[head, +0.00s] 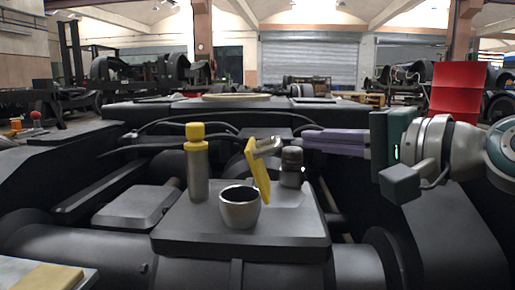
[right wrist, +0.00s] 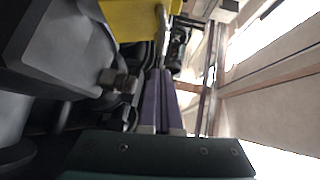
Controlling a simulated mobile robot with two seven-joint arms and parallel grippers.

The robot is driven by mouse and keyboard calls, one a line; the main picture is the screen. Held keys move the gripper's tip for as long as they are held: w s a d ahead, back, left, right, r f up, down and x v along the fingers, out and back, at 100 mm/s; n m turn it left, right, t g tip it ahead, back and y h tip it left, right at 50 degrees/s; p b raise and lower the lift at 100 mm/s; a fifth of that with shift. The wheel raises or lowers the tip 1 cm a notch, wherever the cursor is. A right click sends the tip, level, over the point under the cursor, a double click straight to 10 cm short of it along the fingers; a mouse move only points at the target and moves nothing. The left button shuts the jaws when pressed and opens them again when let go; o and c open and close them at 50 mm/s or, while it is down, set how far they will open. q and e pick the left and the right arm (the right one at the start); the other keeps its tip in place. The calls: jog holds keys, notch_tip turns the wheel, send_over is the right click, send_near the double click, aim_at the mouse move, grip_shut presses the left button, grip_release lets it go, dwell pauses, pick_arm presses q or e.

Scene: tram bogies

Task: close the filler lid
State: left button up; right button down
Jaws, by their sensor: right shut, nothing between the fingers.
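The filler lid (head: 256,172) is a yellow plate standing open, nearly upright and slightly tilted, at the right rim of the round metal filler neck (head: 239,213). A silver lever or catch (head: 267,147) sticks out from its upper right side. In the right wrist view the yellow lid (right wrist: 140,18) shows at the top. My right gripper (head: 304,139) comes in from the right with its purple fingers together and empty, at about the height of the lid's top. Its fingers (right wrist: 160,73) also show in the right wrist view; a gap to the lid seems to remain. My left gripper is not in view.
A grey bottle with a yellow cap (head: 196,165) stands left of the neck. A small dark-capped container (head: 291,168) stands behind right, below my right fingers. All stand on a dark raised plate (head: 200,238) on the bogie. Cables (head: 150,128) arch behind.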

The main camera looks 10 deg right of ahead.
jog(key=shift+w+a+f, duration=0.1)
jog(key=shift+w+a, duration=0.05)
jog(key=shift+a, duration=0.4)
jog(key=shift+w+a+f, duration=0.1)
jog(key=shift+a, duration=0.45)
